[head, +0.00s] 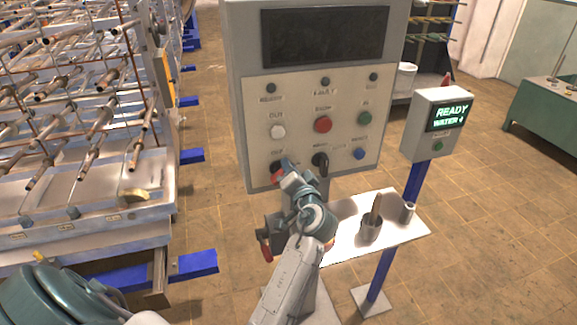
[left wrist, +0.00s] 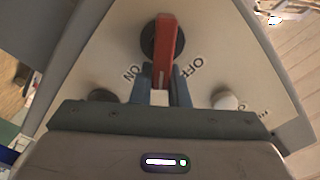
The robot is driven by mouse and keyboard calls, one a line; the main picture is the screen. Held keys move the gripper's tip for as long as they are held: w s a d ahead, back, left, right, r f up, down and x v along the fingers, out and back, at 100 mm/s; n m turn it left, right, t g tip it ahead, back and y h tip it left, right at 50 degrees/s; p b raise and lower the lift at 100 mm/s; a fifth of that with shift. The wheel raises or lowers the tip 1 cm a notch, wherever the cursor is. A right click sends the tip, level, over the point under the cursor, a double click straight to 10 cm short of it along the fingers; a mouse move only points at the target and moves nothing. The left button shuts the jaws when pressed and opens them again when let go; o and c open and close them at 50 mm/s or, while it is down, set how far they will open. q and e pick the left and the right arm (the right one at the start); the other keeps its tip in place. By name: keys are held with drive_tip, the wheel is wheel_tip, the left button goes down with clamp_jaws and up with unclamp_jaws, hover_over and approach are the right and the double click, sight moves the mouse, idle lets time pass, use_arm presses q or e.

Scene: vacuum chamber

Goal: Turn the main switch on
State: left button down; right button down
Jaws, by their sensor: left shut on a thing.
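The main switch, a red lever (left wrist: 167,45) on a dark round base (left wrist: 147,40), is on the front of the grey control panel (head: 235,90). In the left wrist view the lever stands nearly upright in the picture, between the letters ON at its left and OFF at its right. My left gripper (left wrist: 160,92) is shut on the lever's near end. In the head view the red of the switch (head: 277,173) shows at the panel's lower left, partly hidden by my left gripper (head: 283,180). My right gripper is not in view.
A black selector knob (head: 320,160) sits close right of my left gripper. White (head: 278,132), red (head: 323,124), green and blue buttons are around it. A small shelf (head: 400,235) holds a cup (head: 370,230). A READY display box (head: 440,125) stands right, a rod rack (head: 75,130) left.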

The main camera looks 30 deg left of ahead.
use_arm(q)
drive_tip(key=m, duration=0.2)
drive_tip(key=m+p, duration=0.1)
drive_tip(key=shift+w+d+f+m, duration=0.1)
drive_tip(key=shift+w+f+m, duration=0.05)
drive_tip(key=shift+f+m, duration=0.2)
drive_tip(key=shift+w+f+m+p, duration=0.15)
drive_tip(key=shift+m+p, duration=0.15)
drive_tip(key=shift+m, duration=0.35)
drive_tip(key=shift+s+f+m+p, duration=0.1)
drive_tip(key=shift+m+p, duration=0.15)
drive_tip(key=shift+m, duration=0.4)
drive_tip(key=shift+w+f+m+p, duration=0.15)
drive_tip(key=shift+m+p, duration=0.15)
drive_tip(key=shift+m, duration=0.35)
drive_tip(key=shift+s, duration=0.1)
drive_tip(key=c, duration=1.5)
unclamp_jaws()
drive_tip(key=shift+c, duration=0.2)
drive_tip(key=shift+o, duration=0.7)
drive_tip(key=shift+a+f, duration=0.2)
drive_tip(key=shift+d, duration=0.2)
